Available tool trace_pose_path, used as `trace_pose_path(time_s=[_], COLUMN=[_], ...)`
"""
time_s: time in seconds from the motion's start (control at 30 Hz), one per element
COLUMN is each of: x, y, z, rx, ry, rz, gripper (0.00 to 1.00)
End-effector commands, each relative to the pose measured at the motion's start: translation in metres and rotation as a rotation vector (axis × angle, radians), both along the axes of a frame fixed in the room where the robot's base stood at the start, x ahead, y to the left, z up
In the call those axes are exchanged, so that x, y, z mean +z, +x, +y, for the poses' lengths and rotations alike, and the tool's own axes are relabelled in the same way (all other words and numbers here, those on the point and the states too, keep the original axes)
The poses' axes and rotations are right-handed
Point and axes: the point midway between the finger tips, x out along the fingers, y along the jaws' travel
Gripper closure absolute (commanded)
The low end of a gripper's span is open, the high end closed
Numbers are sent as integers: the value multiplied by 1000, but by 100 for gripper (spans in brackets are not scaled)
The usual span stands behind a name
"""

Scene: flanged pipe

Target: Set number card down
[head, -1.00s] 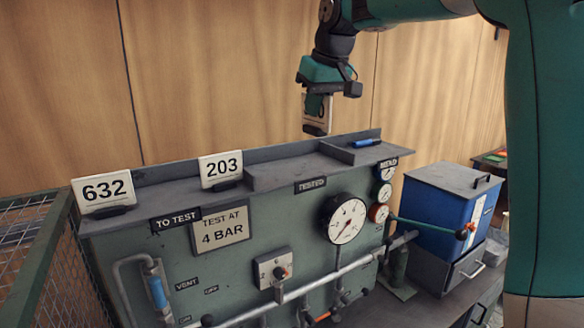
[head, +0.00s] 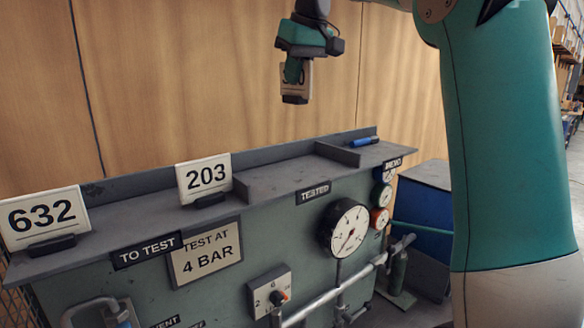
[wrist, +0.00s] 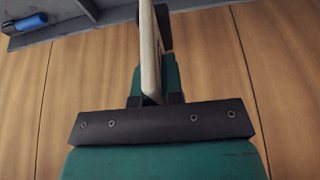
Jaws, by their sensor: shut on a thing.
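My gripper (head: 294,76) is shut on a number card (head: 302,80) and holds it upright in the air above the panel's top shelf, apart from it. Most of the card's number is hidden behind the gripper. In the wrist view the card (wrist: 150,50) shows edge-on between the fingers (wrist: 155,85). Two other number cards stand in dark holders on the shelf: card 632 (head: 44,216) at the far left and card 203 (head: 205,173) in the section marked TO TEST (head: 147,250). The shelf section above the TESTED label (head: 313,191) has bare surface (head: 280,182).
A blue marker (head: 363,142) lies in the right shelf section marked MEND (head: 393,163), past a low divider (head: 337,153). A gauge (head: 345,228) and pipes (head: 340,285) stick out from the panel front. A wooden wall (head: 170,70) stands behind. A blue box (head: 422,205) is at the right.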

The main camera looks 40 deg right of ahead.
Motion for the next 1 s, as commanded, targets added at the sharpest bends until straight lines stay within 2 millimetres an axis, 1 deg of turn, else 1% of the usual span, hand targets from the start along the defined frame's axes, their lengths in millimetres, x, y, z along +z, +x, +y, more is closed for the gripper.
trace_pose_path(time_s=[0.03,0.3,0.4,0.53,0.73,0.83,0.9,1.0], x=[-24,-82,-100,-113,-122,-136,-149,-160], y=[0,0,0,0,0,0,0,0], z=[0,1,1,1,1,1,1,1], rx=[0,1,1,2,1,2,3,2], ry=[1,0,0,0,1,0,1,0], rz=[0,0,0,-1,-1,0,1,0], gripper=[100,100,100,100,100,100,100,100])
